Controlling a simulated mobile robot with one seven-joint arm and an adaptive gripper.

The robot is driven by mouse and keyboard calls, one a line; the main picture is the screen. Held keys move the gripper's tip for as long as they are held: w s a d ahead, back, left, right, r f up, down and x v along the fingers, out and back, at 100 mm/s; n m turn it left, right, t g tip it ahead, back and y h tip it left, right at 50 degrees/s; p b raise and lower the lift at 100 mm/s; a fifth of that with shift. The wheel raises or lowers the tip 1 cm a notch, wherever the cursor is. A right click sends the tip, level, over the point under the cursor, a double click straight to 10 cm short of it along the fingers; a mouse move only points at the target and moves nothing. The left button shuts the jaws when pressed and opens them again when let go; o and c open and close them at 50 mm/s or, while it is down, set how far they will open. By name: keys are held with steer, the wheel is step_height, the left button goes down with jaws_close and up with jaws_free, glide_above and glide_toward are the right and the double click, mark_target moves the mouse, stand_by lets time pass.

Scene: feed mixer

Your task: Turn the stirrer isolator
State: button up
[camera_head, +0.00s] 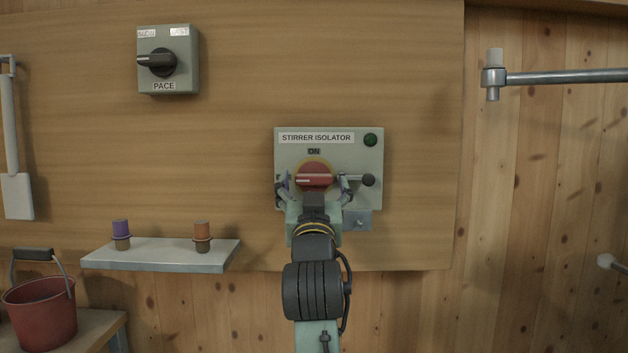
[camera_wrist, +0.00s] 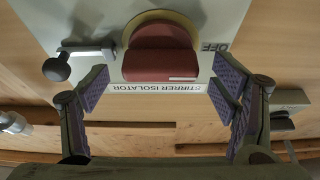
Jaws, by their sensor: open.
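The stirrer isolator box (camera_head: 328,153) is a grey-green panel with a "STIRRER ISOLATOR" label on the wooden wall. Its red rotary handle (camera_head: 314,176) on a yellow disc lies level, below the "ON" mark. The handle also shows in the wrist view (camera_wrist: 160,58), where "OFF" is printed beside it. My gripper (camera_head: 314,184) is open in front of the handle, one finger on each side of it. In the wrist view my fingers (camera_wrist: 160,88) stand apart with clear gaps to the handle, and nothing is between them but the view of the panel.
A dark knob on a short lever (camera_head: 368,180) sticks out at the box's right, close to my right finger. A green lamp (camera_head: 370,140) is above it. The PACE switch box (camera_head: 178,82) is at upper left. A shelf (camera_head: 165,255) holds two small capped items. A red bucket (camera_head: 40,310) stands lower left.

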steer(key=shift+w, duration=0.1)
steer(key=shift+c, duration=0.4)
steer(key=c, duration=1.1)
